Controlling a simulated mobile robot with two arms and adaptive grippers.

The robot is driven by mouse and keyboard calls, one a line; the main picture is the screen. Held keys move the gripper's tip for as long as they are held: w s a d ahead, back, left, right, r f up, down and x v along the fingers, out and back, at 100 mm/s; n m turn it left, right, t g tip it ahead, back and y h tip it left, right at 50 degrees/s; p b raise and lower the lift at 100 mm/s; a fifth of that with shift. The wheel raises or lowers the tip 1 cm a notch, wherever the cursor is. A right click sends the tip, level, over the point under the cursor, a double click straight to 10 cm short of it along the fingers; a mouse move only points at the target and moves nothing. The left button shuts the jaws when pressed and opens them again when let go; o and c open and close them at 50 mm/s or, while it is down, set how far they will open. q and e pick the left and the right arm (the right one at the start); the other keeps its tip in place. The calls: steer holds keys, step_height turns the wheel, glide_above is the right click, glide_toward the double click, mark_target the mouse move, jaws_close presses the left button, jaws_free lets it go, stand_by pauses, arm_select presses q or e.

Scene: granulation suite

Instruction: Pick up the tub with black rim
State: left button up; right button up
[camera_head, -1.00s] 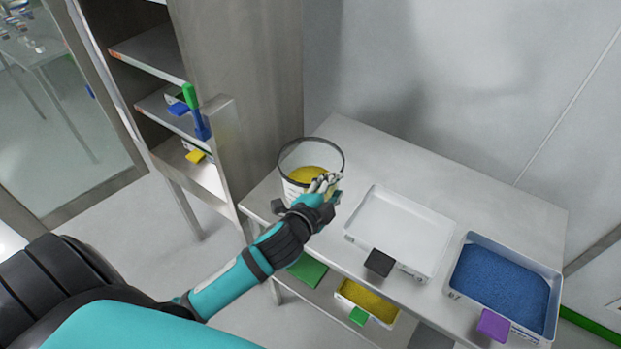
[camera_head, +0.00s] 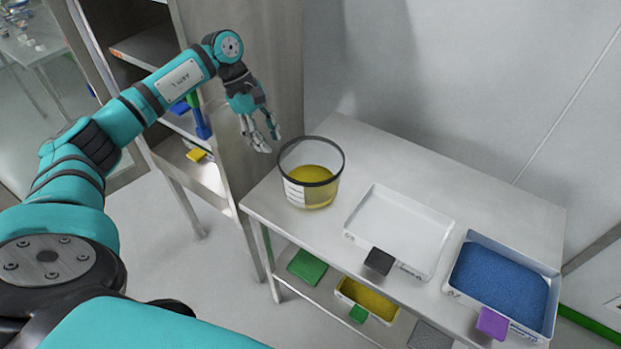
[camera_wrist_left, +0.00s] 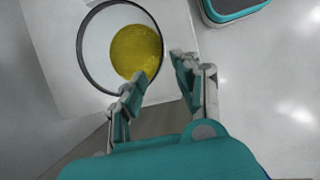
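The tub with black rim (camera_head: 312,190) stands upright on the near left corner of the table. It is clear-walled, with yellow material inside and a white label on its front. My left gripper (camera_head: 270,144) is just up and left of the tub in the head view, fingers pointing down toward its rim. The gripper is open and empty. In the left wrist view the tub (camera_wrist_left: 100,45) lies ahead, and the open fingers (camera_wrist_left: 158,67) are near its rim. Whether a finger touches the rim cannot be told. My right gripper is not in view.
A white tray (camera_head: 388,217) with a black handle and a tray of blue granules (camera_head: 500,283) sit right of the tub. A lower shelf holds a yellow-filled tray (camera_head: 368,300). A metal rack (camera_head: 245,60) stands close at left. The table's back is clear.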

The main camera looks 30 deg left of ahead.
arm_select(q)
steer(key=b, duration=0.3)
glide_above(294, 189)
steer(key=a, duration=0.3)
steer(key=f, duration=0.9)
steer(key=shift+w+d+f, duration=0.1)
steer(key=shift+d+f, duration=0.1)
steer(key=shift+f, duration=0.2)
steer(key=shift+x, duration=1.05)
steer(key=b+x, duration=0.1)
steer(key=x, duration=0.3)
steer(key=shift+f, duration=0.15)
jaws_close()
